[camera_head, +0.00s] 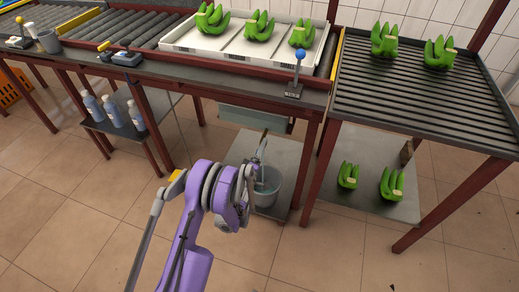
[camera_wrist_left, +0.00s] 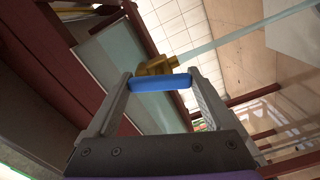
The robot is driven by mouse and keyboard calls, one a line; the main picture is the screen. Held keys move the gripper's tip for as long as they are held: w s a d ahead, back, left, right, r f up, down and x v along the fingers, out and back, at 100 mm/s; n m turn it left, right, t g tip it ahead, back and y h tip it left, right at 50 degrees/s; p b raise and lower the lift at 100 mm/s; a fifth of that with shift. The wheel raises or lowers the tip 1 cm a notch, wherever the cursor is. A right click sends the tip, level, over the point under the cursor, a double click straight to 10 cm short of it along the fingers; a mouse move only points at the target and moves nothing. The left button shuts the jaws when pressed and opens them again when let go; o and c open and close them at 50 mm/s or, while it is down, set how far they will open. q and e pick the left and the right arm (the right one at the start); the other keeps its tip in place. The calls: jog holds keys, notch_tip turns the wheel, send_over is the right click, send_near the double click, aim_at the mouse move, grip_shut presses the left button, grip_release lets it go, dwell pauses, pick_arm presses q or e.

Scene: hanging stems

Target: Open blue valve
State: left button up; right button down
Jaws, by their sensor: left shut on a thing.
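The blue valve handle (camera_wrist_left: 160,84) spans between the two fingertips of my left gripper in the left wrist view. It sits on a brass valve body (camera_wrist_left: 156,66) just beyond. My left gripper (camera_head: 251,168) is shut on the handle, below the table edge in the head view. A pale bluish straight streak (camera_wrist_left: 250,34) runs from the brass body to the upper right; I cannot tell whether it is pipe or water. In the head view the handle is hidden by my gripper. My right gripper is not in view.
A grey bucket (camera_head: 267,187) stands right by my left gripper. A grey sink (camera_head: 256,119) hangs under the table. A blue-knobbed lever (camera_head: 299,57) stands on the table edge. Green banana bunches (camera_head: 259,26) lie in a white tray (camera_head: 190,44).

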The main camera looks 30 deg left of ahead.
pick_arm(q)
jog(key=shift+n, duration=2)
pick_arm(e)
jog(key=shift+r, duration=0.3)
pick_arm(q)
jog(key=o, duration=1.1)
jog(key=shift+w, duration=0.1)
jog(key=shift+d+f, duration=0.1)
